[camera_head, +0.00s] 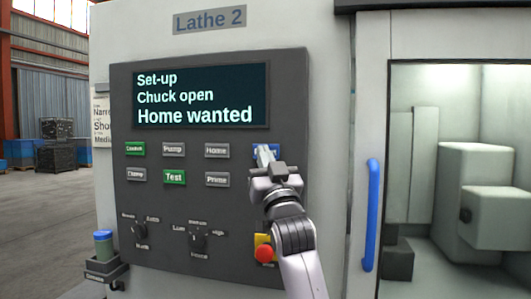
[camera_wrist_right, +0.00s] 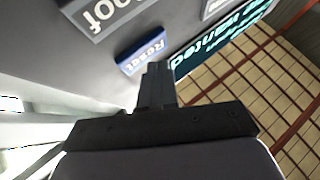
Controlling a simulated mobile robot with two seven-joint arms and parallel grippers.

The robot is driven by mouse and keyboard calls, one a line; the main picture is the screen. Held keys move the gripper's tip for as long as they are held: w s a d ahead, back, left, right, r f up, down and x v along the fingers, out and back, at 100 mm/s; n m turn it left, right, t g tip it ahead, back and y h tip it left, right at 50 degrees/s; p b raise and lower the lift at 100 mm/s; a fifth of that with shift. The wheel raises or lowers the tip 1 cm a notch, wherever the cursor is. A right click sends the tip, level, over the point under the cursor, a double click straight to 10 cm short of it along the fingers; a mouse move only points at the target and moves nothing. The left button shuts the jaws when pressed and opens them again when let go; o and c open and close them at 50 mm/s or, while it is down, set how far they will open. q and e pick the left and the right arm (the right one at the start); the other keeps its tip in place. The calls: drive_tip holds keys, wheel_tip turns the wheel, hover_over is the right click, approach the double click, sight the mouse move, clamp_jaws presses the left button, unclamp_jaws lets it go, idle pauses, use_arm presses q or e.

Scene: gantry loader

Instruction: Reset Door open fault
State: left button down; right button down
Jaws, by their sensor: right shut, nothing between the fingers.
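The lathe's control panel (camera_head: 292,220) carries a dark screen (camera_head: 200,95) reading "Set-up", "Chuck open", "Home wanted". No door fault line shows on it. The blue button (camera_head: 277,149) at the right end of the upper button row is partly hidden by my right gripper (camera_head: 265,153). In the right wrist view the blue button (camera_wrist_right: 143,50) reads "Reset". The right gripper (camera_wrist_right: 156,68) is shut and empty, its fingertips at the button's edge; I cannot tell whether they touch it. The left gripper is out of view.
Grey Home (camera_head: 217,150) and Prime (camera_head: 217,180) buttons lie left of my gripper. A red emergency stop (camera_head: 264,253) on yellow sits below, beside my forearm. A blue door handle (camera_head: 371,215) stands right of the panel. Selector knobs (camera_head: 198,241) are at lower left.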

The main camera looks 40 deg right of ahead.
drive_tip(key=shift+s+a, duration=0.1)
drive_tip(key=shift+a, duration=0.1)
drive_tip(key=s+a, duration=0.3)
drive_tip(key=shift+s+a, duration=0.15)
drive_tip(key=shift+a, duration=0.25)
idle(0.9)
drive_tip(key=a+f+n+g+y, duration=0.3)
drive_tip(key=f+y, duration=0.1)
drive_tip(key=f, duration=1.3)
drive_tip(key=a+f+n+g+y, duration=0.2)
drive_tip(key=a+f+g+y, duration=0.15)
drive_tip(key=f, duration=1.25)
drive_tip(key=s+a+f+g+y, duration=0.1)
drive_tip(key=s+a+f+g, duration=0.2)
drive_tip(key=s+f, duration=0.9)
drive_tip(key=s+a+f+n+g+y, duration=0.1)
drive_tip(key=s+a+f+g+y, duration=0.1)
drive_tip(key=s+f, duration=1)
wheel_tip(320, 180, down, 3)
drive_tip(key=shift+s+a+f+g, duration=0.1)
drive_tip(key=shift+s+a+g, duration=0.05)
drive_tip(key=shift+a+g, duration=0.75)
